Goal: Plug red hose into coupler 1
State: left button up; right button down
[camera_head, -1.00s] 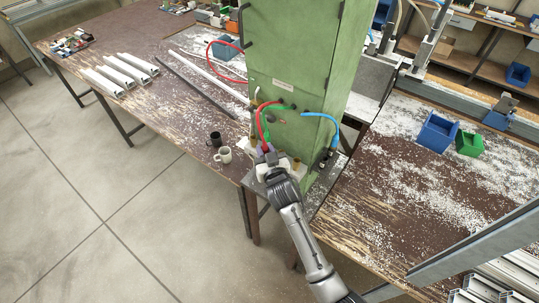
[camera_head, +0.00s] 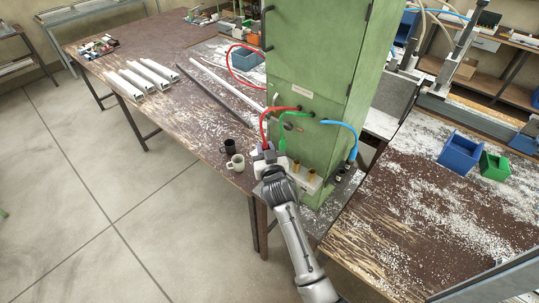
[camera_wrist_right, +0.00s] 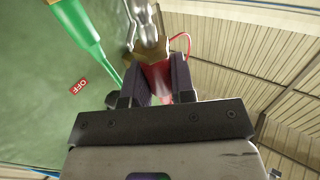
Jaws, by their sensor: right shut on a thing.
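The red hose (camera_head: 263,124) loops out of the green cabinet's front and down to my right gripper (camera_head: 265,155). In the right wrist view the gripper (camera_wrist_right: 158,92) is shut on the hose's red end (camera_wrist_right: 157,78). A brass hex fitting (camera_wrist_right: 149,55) and a shiny metal piece (camera_wrist_right: 139,20) line up just beyond that end. I cannot tell whether they are joined to it. Brass couplers (camera_head: 282,162) stand on a pale block (camera_head: 311,184) to the right of my gripper. Their numbers are unreadable, and the gripper hides the block's left end. My left gripper is out of view.
A green hose (camera_head: 286,117) and a blue hose (camera_head: 345,127) hang close by from the cabinet (camera_head: 310,60). A dark mug (camera_head: 228,146) and a cream mug (camera_head: 236,163) stand left of the gripper. Blue and green bins (camera_head: 460,152) sit on the right bench.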

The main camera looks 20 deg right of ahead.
jog(key=w+a+b, duration=0.2)
jog(key=w+b, duration=0.1)
jog(key=w+a+b, duration=0.1)
jog(key=shift+w+b, duration=0.2)
jog(key=shift+b, duration=0.2)
jog(key=shift+r, duration=0.1)
jog(key=shift+w+d, duration=0.1)
jog(key=shift+d, duration=0.05)
dwell(0.4)
jog(key=w+d, duration=0.1)
jog(key=d, duration=0.1)
jog(key=w+d, duration=0.1)
jog(key=d, duration=0.1)
jog(key=w+d, duration=0.2)
jog(key=shift+d, duration=0.1)
dwell(1.0)
jog(key=shift+d, duration=0.1)
